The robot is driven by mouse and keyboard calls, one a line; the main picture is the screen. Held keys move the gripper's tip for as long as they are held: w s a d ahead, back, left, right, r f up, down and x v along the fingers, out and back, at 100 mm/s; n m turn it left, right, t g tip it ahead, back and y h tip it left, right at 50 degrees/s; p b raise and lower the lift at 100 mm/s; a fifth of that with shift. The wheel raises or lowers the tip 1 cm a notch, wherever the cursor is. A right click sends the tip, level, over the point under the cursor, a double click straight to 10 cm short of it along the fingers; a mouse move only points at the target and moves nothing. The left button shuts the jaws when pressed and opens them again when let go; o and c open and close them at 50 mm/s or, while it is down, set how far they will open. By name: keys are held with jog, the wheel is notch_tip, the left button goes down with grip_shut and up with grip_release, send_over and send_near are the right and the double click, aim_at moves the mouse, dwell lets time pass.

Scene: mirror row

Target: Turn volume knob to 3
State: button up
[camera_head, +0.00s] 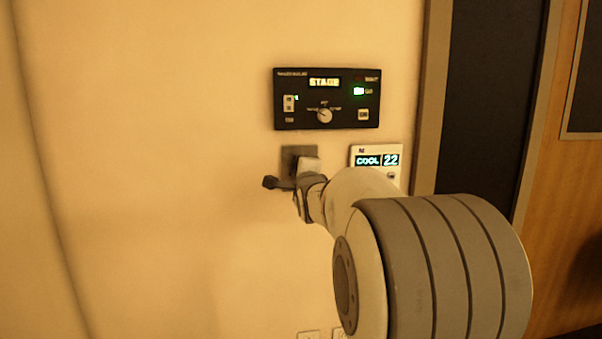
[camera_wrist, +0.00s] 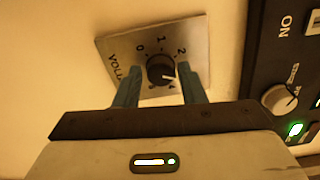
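The volume knob (camera_wrist: 160,68) is a black round knob on a grey plate (camera_wrist: 118,45) marked "VOLU…", with 0, 1 and 2 readable. Its white pointer line points to the right in the wrist view, clockwise past the 2. The marks beyond 2 are mostly hidden or too small to read. My gripper (camera_wrist: 160,72) is open, with one blue-grey finger on each side of the knob and a visible gap to each. In the head view my gripper (camera_head: 291,176) is in front of the lower part of the plate (camera_head: 288,152) and hides the knob.
A black control panel (camera_head: 327,117) with a display, switch, white dial and green light is above the plate. Its dial (camera_wrist: 280,99) shows close to my gripper's right. A white thermostat (camera_head: 376,161) reading "COOL 22" is at the right. The wall to the left is clear.

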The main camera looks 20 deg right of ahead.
jog(key=shift+o, duration=1.2)
jog(key=shift+s, duration=0.1)
jog(key=v, duration=0.7)
jog(key=shift+s, duration=0.35)
jog(key=shift+a, duration=0.15)
jog(key=s+a+f+n+g+y+p, duration=0.2)
jog(key=s+a+n+g+p, duration=0.5)
jog(key=s+n+p, duration=0.3)
jog(key=s+a+f+n+g+y+p, duration=0.3)
jog(key=s+a+n+g+p, duration=0.4)
jog(key=s+n, duration=0.5)
jog(key=s+a+p, duration=0.2)
jog(key=s+p, duration=0.1)
jog(key=s, duration=0.2)
jog(key=shift+s+a+n+g, duration=0.2)
jog(key=shift+n+g, duration=0.1)
jog(key=shift+g, duration=0.1)
